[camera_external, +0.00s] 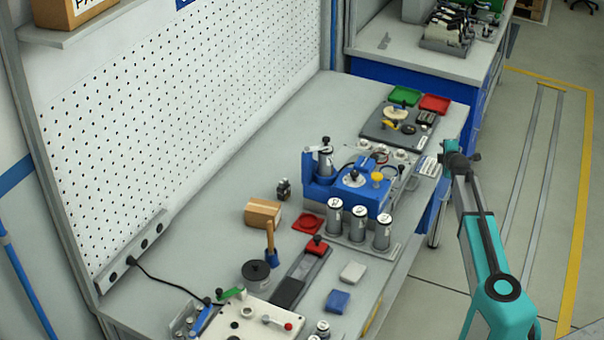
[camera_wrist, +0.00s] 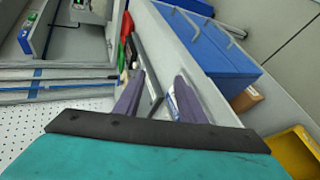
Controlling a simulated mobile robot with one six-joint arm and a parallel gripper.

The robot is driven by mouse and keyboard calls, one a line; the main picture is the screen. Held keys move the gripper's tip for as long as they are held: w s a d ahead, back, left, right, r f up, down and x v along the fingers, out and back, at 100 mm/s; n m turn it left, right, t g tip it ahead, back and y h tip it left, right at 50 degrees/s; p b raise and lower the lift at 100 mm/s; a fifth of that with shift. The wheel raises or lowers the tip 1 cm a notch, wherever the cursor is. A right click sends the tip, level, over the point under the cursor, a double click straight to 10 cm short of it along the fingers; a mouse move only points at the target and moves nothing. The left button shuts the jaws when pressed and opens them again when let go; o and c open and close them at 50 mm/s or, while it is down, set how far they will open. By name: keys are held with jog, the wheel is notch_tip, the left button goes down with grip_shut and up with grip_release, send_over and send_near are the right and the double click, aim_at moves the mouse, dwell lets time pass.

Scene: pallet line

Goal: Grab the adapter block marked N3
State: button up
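I cannot read an N3 mark on anything in either view, so I cannot tell which thing is that adapter block. Two small blocks lie near the front of the bench in the external view, a white block (camera_external: 353,272) and a blue block (camera_external: 338,301). My gripper (camera_wrist: 160,78) shows in the wrist view with its two purple-grey fingers apart and nothing clearly held between them. In the external view my arm's dark wrist end is beside the bench's right edge, well apart from both blocks; the fingers are not clear there.
Grey cylinders (camera_external: 358,222) stand in a row before a blue fixture (camera_external: 351,190). A cardboard box (camera_external: 262,213), a red tray (camera_external: 307,224) and a wooden-handled tool (camera_external: 270,243) are nearby. A pegboard (camera_external: 190,110) backs the bench. The bench's left middle is clear.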

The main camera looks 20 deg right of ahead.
jog(key=w+a+r+n+h+p, duration=0.1)
jog(key=w+a+r+n+p, duration=0.2)
jog(key=a+r+n, duration=0.55)
jog(key=w+a+r+n+p, duration=0.15)
jog(key=a+r+p, duration=0.35)
jog(key=a, duration=0.9)
jog(key=w+a+r+n+h+p, duration=0.15)
jog(key=w+a+r+n, duration=0.25)
jog(key=a+r, duration=0.55)
jog(key=m+g+h+p, duration=0.2)
jog(key=g, duration=0.2)
send_over(284, 189)
jog(key=a, duration=0.1)
notch_tip(284, 189, down, 11)
jog(key=shift+m+g+h, duration=0.3)
jog(key=shift+m+h, duration=0.4)
jog(key=shift+h, duration=0.05)
jog(key=s+a+f, duration=0.1)
jog(key=s+a, duration=0.1)
jog(key=a, duration=0.1)
jog(key=s+a+f, duration=0.1)
jog(key=a+f, duration=0.1)
jog(key=a, duration=0.2)
jog(key=s+a+f, duration=0.2)
jog(key=a, duration=0.1)
jog(key=shift+s+a, duration=0.2)
jog(key=shift+s, duration=0.1)
jog(key=shift+s+a+f, duration=0.1)
jog(key=shift+s+a, duration=0.05)
jog(key=shift+s, duration=0.05)
